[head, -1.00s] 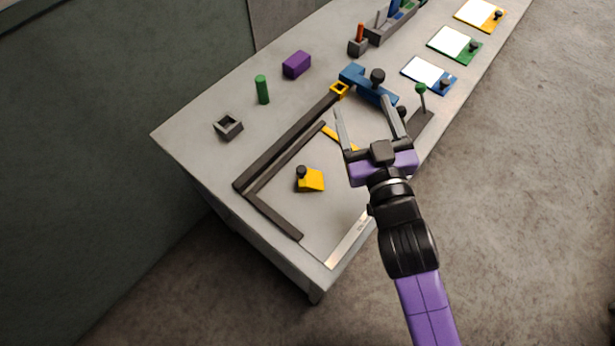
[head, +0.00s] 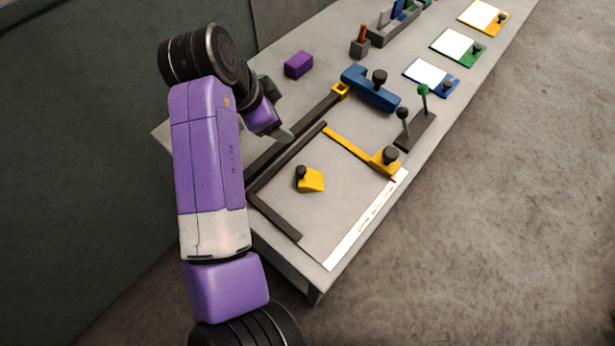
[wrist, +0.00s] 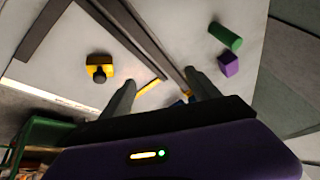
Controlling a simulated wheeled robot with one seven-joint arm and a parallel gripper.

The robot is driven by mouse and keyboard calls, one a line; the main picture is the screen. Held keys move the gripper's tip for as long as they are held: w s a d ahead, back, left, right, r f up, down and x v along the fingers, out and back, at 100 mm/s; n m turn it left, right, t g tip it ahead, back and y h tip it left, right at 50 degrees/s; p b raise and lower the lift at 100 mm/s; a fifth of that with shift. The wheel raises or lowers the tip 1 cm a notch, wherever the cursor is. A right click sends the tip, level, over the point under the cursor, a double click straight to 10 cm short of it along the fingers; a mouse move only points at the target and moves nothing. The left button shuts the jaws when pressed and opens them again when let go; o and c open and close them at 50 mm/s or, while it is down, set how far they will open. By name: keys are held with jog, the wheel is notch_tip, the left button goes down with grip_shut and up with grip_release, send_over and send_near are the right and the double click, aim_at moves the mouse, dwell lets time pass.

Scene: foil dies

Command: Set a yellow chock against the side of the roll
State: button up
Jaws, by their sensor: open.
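A yellow wedge-shaped chock with a dark knob (head: 311,181) lies on the table inside the dark L-shaped rails. It also shows in the wrist view (wrist: 100,66). A green cylinder (wrist: 225,37), possibly the roll, lies in the upper right of the wrist view beside a purple block (wrist: 229,65). In the head view my arm mostly hides the cylinder. My gripper (head: 280,133) is over the left part of the table, apart from the chock. Its jaws are open and empty in the wrist view (wrist: 159,80).
Dark rails (head: 275,215) frame the near part of the table. A yellow bar with a knobbed block (head: 385,160) lies right of them. A blue knobbed block (head: 371,88) and a two-lever stand (head: 415,130) are farther back.

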aim_at(299, 169)
jog(key=s+m+g, duration=0.1)
jog(key=s, duration=0.1)
jog(key=s+d+f+m+g+h, duration=0.1)
jog(key=s, duration=0.1)
jog(key=s+d+f+m+g, duration=0.1)
jog(key=s+g, duration=0.1)
jog(key=s, duration=0.1)
jog(key=shift+d+f+h, duration=0.25)
jog(key=shift+h, duration=0.05)
jog(key=shift+m, duration=0.6)
jog(key=shift+s+d+p+x, duration=0.15)
jog(key=shift+p+x, duration=0.2)
jog(key=shift+x, duration=0.95)
jog(key=shift+s+p+x, duration=0.15)
jog(key=shift+p+x, duration=0.2)
jog(key=shift+x, duration=0.95)
jog(key=shift+s+d+p+x, duration=0.15)
jog(key=shift+p+x, duration=0.2)
jog(key=shift+x, duration=1)
jog(key=shift+a+r, duration=0.1)
jog(key=shift+c, duration=0.4)
grip_shut()
